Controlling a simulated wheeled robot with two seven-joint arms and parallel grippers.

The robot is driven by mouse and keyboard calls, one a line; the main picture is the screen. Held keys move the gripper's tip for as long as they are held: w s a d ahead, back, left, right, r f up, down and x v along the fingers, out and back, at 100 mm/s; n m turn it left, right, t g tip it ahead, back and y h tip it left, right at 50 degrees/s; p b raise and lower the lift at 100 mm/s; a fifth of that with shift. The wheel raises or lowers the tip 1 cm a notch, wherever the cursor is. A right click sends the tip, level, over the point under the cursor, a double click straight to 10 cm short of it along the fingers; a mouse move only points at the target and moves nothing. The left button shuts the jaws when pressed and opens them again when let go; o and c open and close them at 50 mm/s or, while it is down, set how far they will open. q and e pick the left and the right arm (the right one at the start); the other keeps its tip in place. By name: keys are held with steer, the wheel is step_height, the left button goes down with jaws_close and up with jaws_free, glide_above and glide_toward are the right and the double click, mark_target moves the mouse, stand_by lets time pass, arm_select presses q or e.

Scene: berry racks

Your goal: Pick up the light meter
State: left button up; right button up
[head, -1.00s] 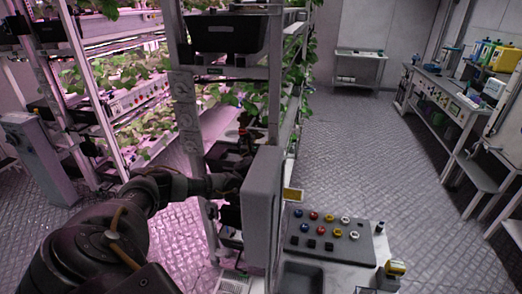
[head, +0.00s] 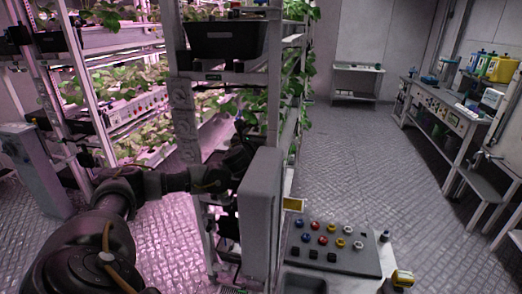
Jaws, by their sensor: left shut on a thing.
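My left arm comes in from the lower left and reaches to the rack post. My left gripper (head: 238,160) is dark and small, beside the upper part of a grey upright panel (head: 264,212). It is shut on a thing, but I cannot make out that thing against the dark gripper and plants. I cannot identify a light meter for certain. A small yellow and dark device (head: 402,279) stands on the near table at the bottom right, apart from the left gripper. My right gripper is not in view.
Plant racks (head: 185,75) fill the left and middle. A black crate (head: 224,40) sits on a shelf above my gripper. A grey board with coloured knobs (head: 345,262) lies on the near table. Open floor (head: 370,150) runs to a workbench (head: 440,108) at the right.

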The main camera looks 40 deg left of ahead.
arm_select(q)
steer(key=s+r+b, duration=0.1)
steer(key=s+r, duration=0.1)
steer(key=s, duration=0.3)
steer(key=s+d+r+b, duration=0.1)
steer(key=s+r, duration=0.2)
steer(key=s, duration=0.2)
steer(key=shift+s+r+b, duration=0.35)
steer(key=shift+b, duration=0.05)
